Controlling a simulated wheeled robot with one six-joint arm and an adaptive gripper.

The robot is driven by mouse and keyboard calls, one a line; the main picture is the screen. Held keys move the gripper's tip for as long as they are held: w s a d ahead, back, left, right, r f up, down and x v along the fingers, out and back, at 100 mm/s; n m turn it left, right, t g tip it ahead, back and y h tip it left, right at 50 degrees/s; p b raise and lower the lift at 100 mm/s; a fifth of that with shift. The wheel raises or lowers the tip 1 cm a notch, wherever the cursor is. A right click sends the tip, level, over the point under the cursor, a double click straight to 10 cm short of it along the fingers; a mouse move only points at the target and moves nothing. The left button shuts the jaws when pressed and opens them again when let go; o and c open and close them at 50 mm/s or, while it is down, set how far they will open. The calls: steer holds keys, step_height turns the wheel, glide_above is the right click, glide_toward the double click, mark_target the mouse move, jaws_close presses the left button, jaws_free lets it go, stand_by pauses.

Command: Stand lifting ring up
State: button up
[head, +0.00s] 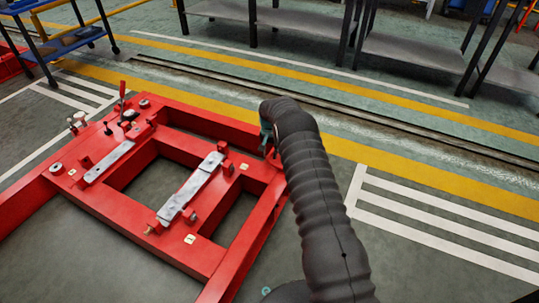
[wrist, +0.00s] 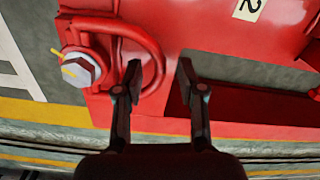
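The lifting ring (wrist: 157,58) is a red loop on the red frame (wrist: 205,20) in the wrist view. It curves right from a grey hex bolt (wrist: 80,70) with yellow marks. My gripper (wrist: 160,69) is open, its two dark fingers apart. The ring's right side shows between the fingertips, and the left fingertip overlaps the loop's opening. I cannot tell whether either finger touches it. In the head view the red frame (head: 190,256) lies low over the floor. My arm hides the ring there, and the gripper is mostly hidden at the frame's far right corner.
Two grey bars (head: 192,187) lie across the frame, with a red lever (head: 122,92) and small fittings at its left. A blue cart (head: 65,42) stands at the upper left. Grey shelves (head: 415,52) stand at the back. The striped floor at right is clear.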

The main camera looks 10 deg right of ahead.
steer(key=shift+f, duration=0.45)
jaws_close()
